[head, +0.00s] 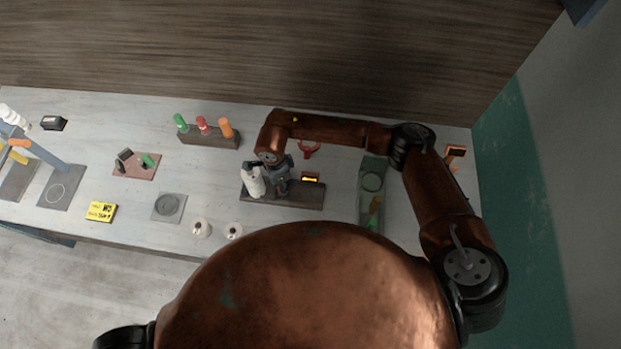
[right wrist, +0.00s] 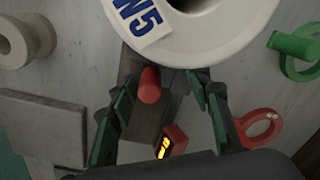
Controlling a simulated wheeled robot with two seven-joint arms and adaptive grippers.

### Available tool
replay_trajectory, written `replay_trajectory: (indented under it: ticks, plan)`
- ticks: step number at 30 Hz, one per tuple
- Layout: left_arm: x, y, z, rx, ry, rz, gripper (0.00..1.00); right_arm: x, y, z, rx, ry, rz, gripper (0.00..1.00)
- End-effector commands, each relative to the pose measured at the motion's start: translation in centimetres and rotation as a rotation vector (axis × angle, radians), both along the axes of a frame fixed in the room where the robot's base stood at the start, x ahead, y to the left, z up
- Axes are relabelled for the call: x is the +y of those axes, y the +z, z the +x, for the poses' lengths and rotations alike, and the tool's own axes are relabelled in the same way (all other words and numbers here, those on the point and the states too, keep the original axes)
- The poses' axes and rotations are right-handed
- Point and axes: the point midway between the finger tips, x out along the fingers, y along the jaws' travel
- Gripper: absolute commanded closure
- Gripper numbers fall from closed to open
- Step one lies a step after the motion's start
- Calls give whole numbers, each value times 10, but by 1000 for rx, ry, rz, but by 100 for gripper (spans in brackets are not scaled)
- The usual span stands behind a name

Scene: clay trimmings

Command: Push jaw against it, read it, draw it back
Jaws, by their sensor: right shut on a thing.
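A white clay piece (head: 254,182) with a hole in its top stands at the left end of the dark gauge base (head: 305,199). In the right wrist view the white piece (right wrist: 220,38) fills the top, with a blue "N5" label. My right gripper (head: 281,186) is just right of it. In the wrist view my right gripper's fingers (right wrist: 163,82) are around the red jaw knob (right wrist: 150,86) and shut on it; their contact is not clear. The lit display (head: 310,178) has orange digits, too blurred to read. My left gripper is not in view.
Two white spools (head: 201,229) stand at the front table edge.

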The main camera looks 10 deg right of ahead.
Motion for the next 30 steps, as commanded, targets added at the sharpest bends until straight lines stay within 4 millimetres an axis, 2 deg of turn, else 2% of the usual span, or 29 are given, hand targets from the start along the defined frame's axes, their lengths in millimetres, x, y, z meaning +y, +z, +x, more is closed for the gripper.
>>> replay_trajectory:
  ticks: [1, 30]
  plan:
    - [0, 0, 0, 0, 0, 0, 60, 6, -3, -16, 31, 20, 8, 76]
    - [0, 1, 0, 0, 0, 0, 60, -5, -3, -20, 31, 19, 8, 74]
